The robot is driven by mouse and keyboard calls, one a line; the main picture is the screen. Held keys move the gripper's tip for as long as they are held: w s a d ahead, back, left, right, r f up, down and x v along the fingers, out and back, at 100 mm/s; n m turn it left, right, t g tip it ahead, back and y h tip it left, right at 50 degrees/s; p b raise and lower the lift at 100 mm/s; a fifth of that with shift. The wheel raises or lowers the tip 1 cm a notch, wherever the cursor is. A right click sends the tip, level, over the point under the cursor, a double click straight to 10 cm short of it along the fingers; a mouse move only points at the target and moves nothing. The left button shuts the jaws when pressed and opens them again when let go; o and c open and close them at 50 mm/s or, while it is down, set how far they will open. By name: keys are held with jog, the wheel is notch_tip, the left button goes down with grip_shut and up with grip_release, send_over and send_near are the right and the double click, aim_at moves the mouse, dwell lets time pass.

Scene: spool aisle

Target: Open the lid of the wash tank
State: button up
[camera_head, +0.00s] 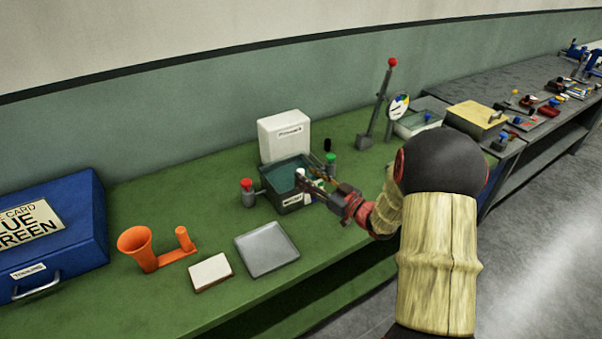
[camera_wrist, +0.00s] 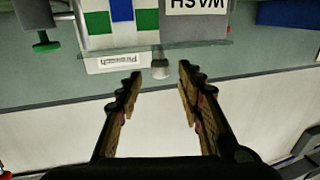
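The wash tank (camera_head: 291,200) is a small grey box with a label on its front and a teal top face, on the green bench in the head view. I cannot tell whether that face is a lid or the open inside. In the wrist view, which is upside down, its WASH label (camera_wrist: 197,5) shows at the top. A grey knob (camera_wrist: 160,69) juts past a grey-green edge there, beyond the fingertips. My gripper (camera_head: 312,184) is at the tank's right front; in the wrist view (camera_wrist: 160,78) its fingers are apart with nothing between them.
A white labelled box or panel (camera_head: 284,137) stands upright behind the tank. A red knob (camera_head: 247,186) and a green knob (camera_head: 331,159) flank it. A grey tray (camera_head: 266,254), white block (camera_head: 211,272), orange funnel piece (camera_head: 136,244) and blue case (camera_head: 60,245) lie left.

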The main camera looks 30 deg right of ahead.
aim_at(301, 170)
jog(key=shift+b+x, duration=0.5)
jog(key=shift+x, duration=1.45)
jog(key=shift+c, duration=0.3)
jog(key=shift+s, duration=0.1)
grip_shut()
